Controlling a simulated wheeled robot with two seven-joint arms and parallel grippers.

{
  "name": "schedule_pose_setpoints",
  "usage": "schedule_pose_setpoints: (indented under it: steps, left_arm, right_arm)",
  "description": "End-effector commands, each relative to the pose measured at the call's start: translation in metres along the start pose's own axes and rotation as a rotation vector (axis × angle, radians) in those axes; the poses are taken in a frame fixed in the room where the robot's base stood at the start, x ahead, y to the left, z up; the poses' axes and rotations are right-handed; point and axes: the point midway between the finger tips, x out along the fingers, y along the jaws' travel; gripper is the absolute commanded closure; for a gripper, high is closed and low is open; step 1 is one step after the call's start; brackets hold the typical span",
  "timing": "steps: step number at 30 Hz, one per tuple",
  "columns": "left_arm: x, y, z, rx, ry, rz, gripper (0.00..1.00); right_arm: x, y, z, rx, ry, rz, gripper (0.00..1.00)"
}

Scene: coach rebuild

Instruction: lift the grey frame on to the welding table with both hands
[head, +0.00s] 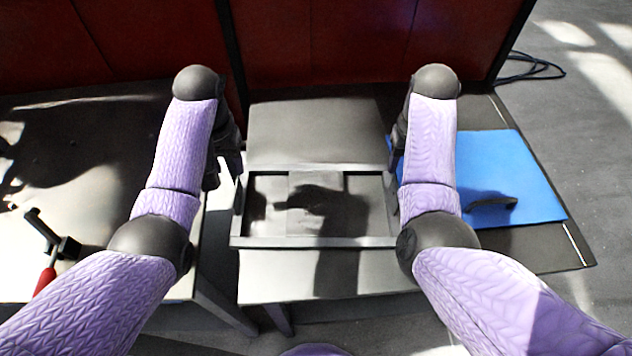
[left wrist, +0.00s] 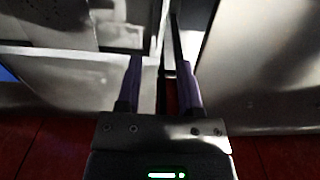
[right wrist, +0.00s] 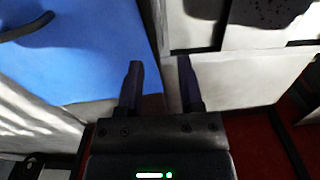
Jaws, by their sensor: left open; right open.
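The grey frame (head: 310,242), a flat rectangle with an open middle, lies on a grey-topped stand (head: 320,275) in the middle of the head view. My left gripper (head: 238,168) is open at the frame's left end; the arm partly hides it. In the left wrist view its fingers (left wrist: 160,75) point down over the frame's end bar. My right gripper (head: 393,155) is open at the frame's right end, mostly hidden by my forearm. In the right wrist view its fingers (right wrist: 160,78) stand over that end. I cannot tell whether either touches. Which surface is the welding table is unclear.
A pale table (head: 95,235) at the left carries a red-handled clamp (head: 48,255). A gap separates it from the stand. At the right a blue panel (head: 525,175) with a dark handle (head: 492,203) lies on a dark surface. Dark red panels (head: 330,45) stand behind.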

Motion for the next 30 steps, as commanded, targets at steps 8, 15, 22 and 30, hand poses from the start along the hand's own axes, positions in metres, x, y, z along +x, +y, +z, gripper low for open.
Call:
schedule_pose_setpoints:
  steps: [8, 15, 22, 30]
  left_arm:
    - [0.004, 0.0, 0.001, 0.0, -0.001, 0.0, 0.53]
    - [0.043, 0.0, 0.001, 0.0, -0.004, 0.001, 0.53]
    - [0.083, 0.001, 0.001, 0.001, -0.003, 0.001, 0.53]
    - [0.1, 0.0, 0.0, 0.001, 0.0, 0.0, 0.53]
  right_arm:
    - [0.004, 0.0, 0.0, 0.001, -0.001, 0.0, 0.53]
    - [0.043, 0.0, 0.001, 0.001, -0.003, 0.0, 0.53]
    - [0.083, 0.001, 0.001, 0.001, -0.003, 0.001, 0.53]
    - [0.1, 0.0, 0.0, 0.002, 0.001, 0.0, 0.53]
